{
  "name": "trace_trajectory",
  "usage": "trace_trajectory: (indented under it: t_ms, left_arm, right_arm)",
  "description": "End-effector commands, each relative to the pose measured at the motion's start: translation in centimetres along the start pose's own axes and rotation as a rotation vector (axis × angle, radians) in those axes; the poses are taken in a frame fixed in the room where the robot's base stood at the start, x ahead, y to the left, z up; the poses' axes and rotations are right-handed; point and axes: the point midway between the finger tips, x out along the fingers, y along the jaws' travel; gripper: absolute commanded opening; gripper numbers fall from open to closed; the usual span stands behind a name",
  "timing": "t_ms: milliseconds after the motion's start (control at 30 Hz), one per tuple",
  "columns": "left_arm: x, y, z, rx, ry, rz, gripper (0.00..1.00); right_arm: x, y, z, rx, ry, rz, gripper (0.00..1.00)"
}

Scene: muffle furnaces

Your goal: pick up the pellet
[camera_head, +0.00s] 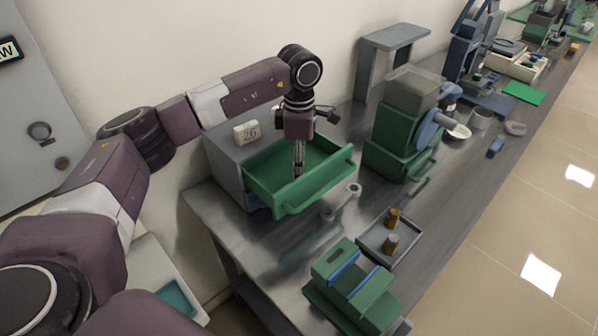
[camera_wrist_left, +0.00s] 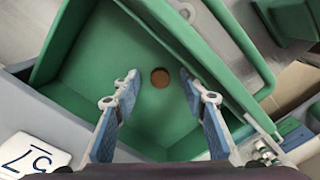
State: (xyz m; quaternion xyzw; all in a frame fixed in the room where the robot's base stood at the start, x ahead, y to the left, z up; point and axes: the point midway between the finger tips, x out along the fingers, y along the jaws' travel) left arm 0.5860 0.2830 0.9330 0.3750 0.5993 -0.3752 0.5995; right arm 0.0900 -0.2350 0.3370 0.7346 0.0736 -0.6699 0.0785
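The pellet (camera_wrist_left: 160,77) is a small round brown disc lying on the floor of an open green drawer (camera_wrist_left: 90,60) in the left wrist view. In the head view the drawer (camera_head: 318,186) is pulled out of a grey cabinet, and I cannot make out the pellet there. My left gripper (camera_head: 299,170) points down into the drawer. In the left wrist view its two fingers are spread apart, one on each side of the pellet in the picture, with nothing between them. I cannot tell how far above the pellet the tips are. My right gripper is in neither view.
A green machine (camera_head: 397,130) stands right of the drawer. A small tray (camera_head: 374,246) with two brownish cylinders and a green block device (camera_head: 350,290) are nearer. The drawer walls closely surround my left gripper.

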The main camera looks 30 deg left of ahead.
Motion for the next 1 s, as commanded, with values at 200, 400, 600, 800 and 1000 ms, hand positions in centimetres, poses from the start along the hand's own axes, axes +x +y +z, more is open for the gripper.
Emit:
trace_trajectory:
  t_ms: [200,400,600,800,1000]
  left_arm:
    - [0.0,0.0,0.0,-0.001,0.0,0.0,0.29]
    - [0.0,0.0,0.0,-0.001,0.0,0.0,0.1]
    - [0.0,0.0,0.0,-0.001,0.0,0.0,0.1]
    - [-0.2,0.0,0.0,-0.001,0.0,0.0,0.1]
    - [-1.8,0.1,0.1,-0.001,-0.002,0.003,0.1]
  right_arm:
    - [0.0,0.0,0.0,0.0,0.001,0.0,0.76]
    - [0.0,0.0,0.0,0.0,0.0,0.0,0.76]
    - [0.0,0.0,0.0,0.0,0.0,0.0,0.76]
    - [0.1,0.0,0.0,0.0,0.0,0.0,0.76]
    - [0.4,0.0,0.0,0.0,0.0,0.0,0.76]
